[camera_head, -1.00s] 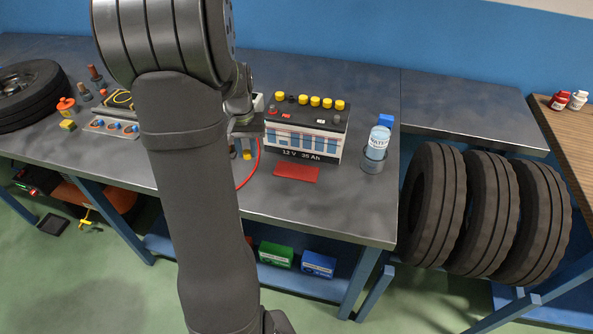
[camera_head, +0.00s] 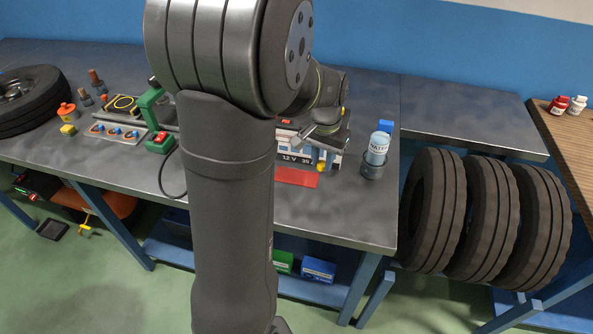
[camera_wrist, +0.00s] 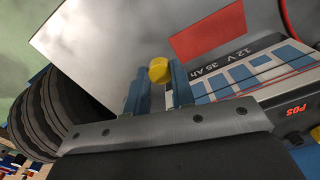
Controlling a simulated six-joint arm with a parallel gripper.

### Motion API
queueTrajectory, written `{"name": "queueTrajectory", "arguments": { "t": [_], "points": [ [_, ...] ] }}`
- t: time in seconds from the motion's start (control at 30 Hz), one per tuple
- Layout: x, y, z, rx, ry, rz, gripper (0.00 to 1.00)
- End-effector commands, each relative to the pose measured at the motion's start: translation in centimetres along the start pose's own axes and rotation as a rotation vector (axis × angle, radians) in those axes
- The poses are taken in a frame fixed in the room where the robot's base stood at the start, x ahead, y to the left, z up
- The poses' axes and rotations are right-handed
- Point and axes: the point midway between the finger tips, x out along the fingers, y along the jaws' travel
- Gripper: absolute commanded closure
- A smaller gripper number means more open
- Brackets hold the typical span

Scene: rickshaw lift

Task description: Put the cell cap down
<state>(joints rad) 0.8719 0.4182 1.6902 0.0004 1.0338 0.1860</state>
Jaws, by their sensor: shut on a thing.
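My gripper (camera_wrist: 157,88) is shut on a yellow cell cap (camera_wrist: 159,70) in the wrist view. In the head view my gripper (camera_head: 324,158) and the cap (camera_head: 321,167) are in front of the battery's right part. The battery (camera_head: 297,157), marked 12 V 35 Ah, is mostly hidden by my arm; its front shows beside the fingers in the wrist view (camera_wrist: 262,72). A flat red mat (camera_head: 297,177) lies on the bench before the battery. The cap looks held above the bench; its exact height is unclear.
A water bottle (camera_head: 377,150) in a dark holder stands to the right of the battery. A green tool (camera_head: 150,108) and a cell tray (camera_head: 115,131) are at left. The bench front (camera_head: 335,220) is clear. Tyres (camera_head: 435,210) stand beyond the bench's right end.

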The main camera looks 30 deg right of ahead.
Motion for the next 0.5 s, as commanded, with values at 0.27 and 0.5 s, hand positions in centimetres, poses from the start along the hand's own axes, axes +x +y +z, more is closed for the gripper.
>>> {"name": "queueTrajectory", "arguments": {
  "t": [0.27, 0.5],
  "points": [
    [3.8, -6.3, -1.0, -0.005, -0.002, 0.001, 0.92],
    [5.2, -8.4, -1.4, -0.002, -0.001, 0.0, 0.92]
  ]
}}
